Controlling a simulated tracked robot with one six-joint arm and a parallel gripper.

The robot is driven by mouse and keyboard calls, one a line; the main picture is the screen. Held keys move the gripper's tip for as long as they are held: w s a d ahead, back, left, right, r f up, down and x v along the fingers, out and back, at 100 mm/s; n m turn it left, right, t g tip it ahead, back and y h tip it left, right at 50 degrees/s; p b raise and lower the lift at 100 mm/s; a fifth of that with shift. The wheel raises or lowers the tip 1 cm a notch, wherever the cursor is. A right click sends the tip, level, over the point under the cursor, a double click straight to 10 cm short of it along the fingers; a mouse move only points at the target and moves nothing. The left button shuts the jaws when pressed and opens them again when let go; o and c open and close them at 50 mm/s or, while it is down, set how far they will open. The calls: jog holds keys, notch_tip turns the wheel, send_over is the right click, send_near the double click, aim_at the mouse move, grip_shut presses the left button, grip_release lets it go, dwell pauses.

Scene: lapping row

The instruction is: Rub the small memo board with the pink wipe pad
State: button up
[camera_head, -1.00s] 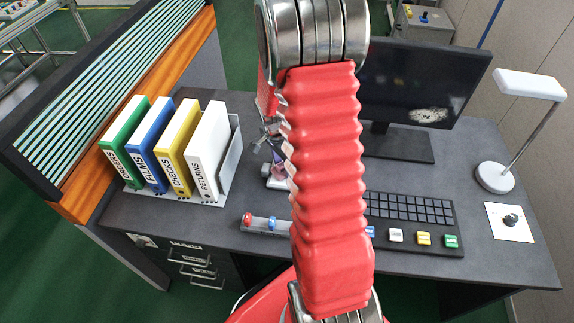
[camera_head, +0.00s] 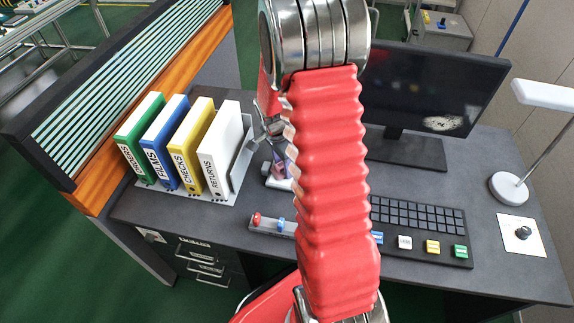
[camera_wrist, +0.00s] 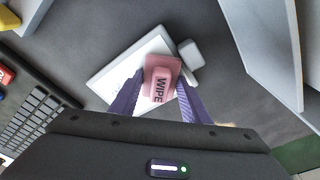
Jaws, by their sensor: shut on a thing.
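The pink wipe pad (camera_wrist: 163,68), marked WIPE, is between the purple fingers of my gripper (camera_wrist: 160,84) in the wrist view. My gripper is shut on it. The small memo board (camera_wrist: 114,82), white with a pale rim, lies on the desk under the pad. The pad covers its right part; I cannot tell whether pad and board touch. In the head view, my red arm hides much of this area. Part of my gripper (camera_head: 277,150) shows left of the arm, over a white edge of the board (camera_head: 277,182).
A small white block (camera_wrist: 188,52) sits beside the board. Several binders (camera_head: 222,150) stand in a rack to the left. A keyboard panel (camera_head: 425,218), a monitor (camera_head: 430,95) and a lamp (camera_head: 508,188) stand to the right. A tray with red and blue knobs (camera_head: 268,226) lies in front.

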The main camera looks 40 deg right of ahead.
jog(key=shift+f, duration=0.1)
jog(key=shift+r, duration=3.05)
jog(key=shift+r, duration=0.1)
jog(key=shift+r, duration=1.4)
jog(key=shift+s, duration=0.15)
